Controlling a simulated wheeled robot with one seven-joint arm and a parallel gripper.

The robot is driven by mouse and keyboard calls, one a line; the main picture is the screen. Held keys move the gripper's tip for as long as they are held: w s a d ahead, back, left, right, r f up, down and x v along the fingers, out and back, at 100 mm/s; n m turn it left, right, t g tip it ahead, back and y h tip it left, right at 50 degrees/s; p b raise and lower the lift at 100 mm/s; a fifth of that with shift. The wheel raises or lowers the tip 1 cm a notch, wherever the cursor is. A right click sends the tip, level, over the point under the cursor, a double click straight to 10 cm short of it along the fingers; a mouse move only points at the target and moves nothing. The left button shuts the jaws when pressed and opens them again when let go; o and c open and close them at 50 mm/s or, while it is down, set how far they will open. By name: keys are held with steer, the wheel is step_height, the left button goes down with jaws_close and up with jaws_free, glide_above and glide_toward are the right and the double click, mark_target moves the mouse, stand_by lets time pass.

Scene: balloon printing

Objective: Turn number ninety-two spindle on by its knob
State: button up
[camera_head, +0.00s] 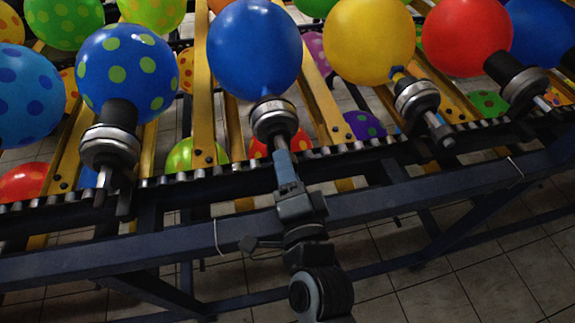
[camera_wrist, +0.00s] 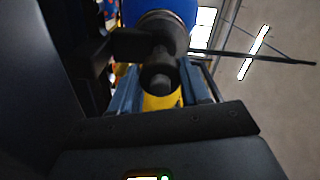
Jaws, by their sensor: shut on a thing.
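A spindle (camera_head: 273,118) with a plain blue balloon (camera_head: 254,48) on its end stands at the middle of the rail in the head view. My gripper (camera_head: 281,156) reaches up to it from below, with its fingers at the spindle's near end. In the wrist view, the blue fingers of my gripper (camera_wrist: 160,88) lie on both sides of the spindle's dark round knob (camera_wrist: 157,78), and they are shut on it. The blue balloon (camera_wrist: 160,12) shows behind the knob. No number is readable on the spindle.
Neighbouring spindles stand left (camera_head: 110,143) and right (camera_head: 417,98) along the toothed rail (camera_head: 355,148), carrying a dotted blue balloon (camera_head: 127,72) and a yellow balloon (camera_head: 369,38). A dark blue beam (camera_head: 400,197) runs below the rail. The tiled floor (camera_head: 490,285) is clear.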

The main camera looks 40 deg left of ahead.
steer(key=shift+m, duration=0.4)
steer(key=o, duration=1.1)
steer(key=shift+c, duration=0.2)
steer(key=shift+s+d, duration=0.1)
steer(key=b+v, duration=0.2)
steer(key=v, duration=0.4)
steer(key=shift+s+d+f+b, duration=0.15)
steer(key=shift+d+b, duration=0.05)
steer(key=shift+b, duration=0.1)
steer(key=shift+s+d, duration=0.35)
steer(key=shift+d, duration=0.05)
